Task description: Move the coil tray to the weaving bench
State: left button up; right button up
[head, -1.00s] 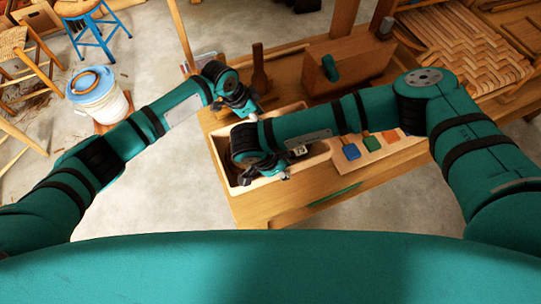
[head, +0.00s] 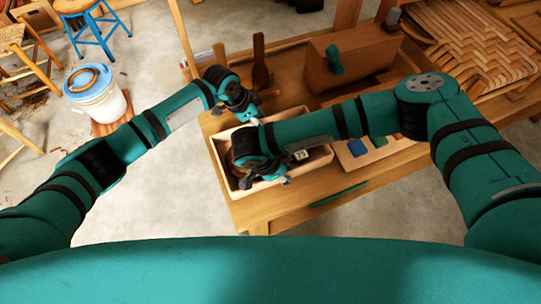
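The coil tray (head: 222,160) is a pale, open wooden box on a wooden bench (head: 280,205), near its left end. My arms cover much of its inside, and a dark brown rounded thing shows partly in it. My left gripper (head: 250,113) is at the tray's far rim. My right gripper (head: 264,179) is low over the tray's near side, close to the near rim. The fingertips are small and dark, so I cannot tell whether either gripper is open or shut on the rim. I cannot tell whether this bench is the weaving bench.
A wooden block with a green knob (head: 334,61) and a dark upright paddle (head: 260,62) stand behind the tray. A board with coloured pieces (head: 357,149) lies right of it. A woven seat (head: 465,45) is at the back right.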

pick_arm(q)
jog(key=o, duration=0.4)
pick_arm(e)
jog(key=o, duration=0.4)
jog(key=shift+r, duration=0.1)
pick_arm(q)
jog(key=shift+r, duration=0.1)
pick_arm(e)
jog(key=shift+r, duration=0.1)
pick_arm(q)
jog(key=v, duration=1.2)
pick_arm(e)
jog(key=v, duration=1.2)
jog(key=shift+s+a, duration=0.1)
jog(key=shift+s, duration=0.05)
